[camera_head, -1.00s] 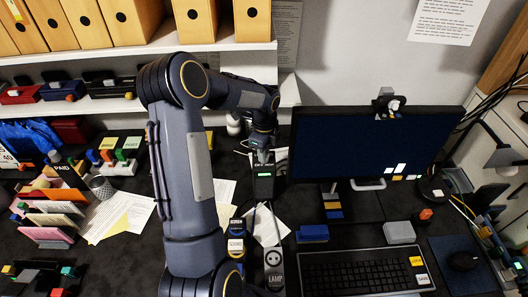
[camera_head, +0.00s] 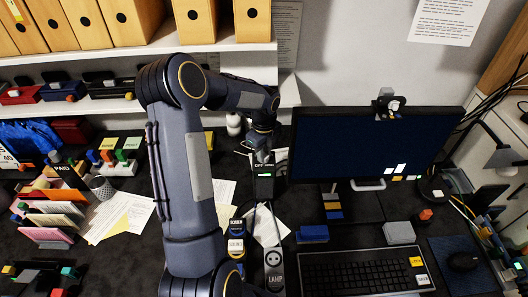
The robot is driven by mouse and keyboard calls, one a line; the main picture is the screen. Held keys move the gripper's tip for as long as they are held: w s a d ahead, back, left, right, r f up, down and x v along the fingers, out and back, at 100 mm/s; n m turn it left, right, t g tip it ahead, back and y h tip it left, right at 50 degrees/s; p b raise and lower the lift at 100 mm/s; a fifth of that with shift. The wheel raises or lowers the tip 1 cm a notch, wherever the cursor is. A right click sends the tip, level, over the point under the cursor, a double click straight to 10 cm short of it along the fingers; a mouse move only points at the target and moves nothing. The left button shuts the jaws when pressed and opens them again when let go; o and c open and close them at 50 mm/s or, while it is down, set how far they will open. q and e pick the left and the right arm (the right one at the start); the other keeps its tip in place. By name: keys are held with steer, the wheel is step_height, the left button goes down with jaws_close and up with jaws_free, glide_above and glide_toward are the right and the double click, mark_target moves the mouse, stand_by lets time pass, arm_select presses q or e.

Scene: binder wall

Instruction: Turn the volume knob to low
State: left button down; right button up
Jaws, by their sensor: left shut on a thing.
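A small black box (camera_head: 264,186) with a lit green-white strip stands on the dark desk, left of the monitor. Small white lettering, too small to read surely, runs along its upper face. My left arm comes down from the left, and my left gripper (camera_head: 262,156) points down at the top of this box. Its fingers are shut on the volume knob there, which the fingertips mostly hide. I cannot tell which mark the knob points to. My right gripper is not in view.
The monitor (camera_head: 375,146) stands close to the right of the box. A shelf (camera_head: 150,52) with binders is behind my arm. A power strip (camera_head: 273,266) labelled LAMP, plugs and cables lie in front of the box. Loose papers (camera_head: 122,214) lie to the left.

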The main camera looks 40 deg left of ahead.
arm_select(q)
steer(key=c, duration=1.2)
jaws_free()
steer(key=shift+c, duration=0.2)
step_height(320, 180, up, 8)
steer(key=shift+f+b, duration=0.1)
steer(key=shift+b, duration=0.55)
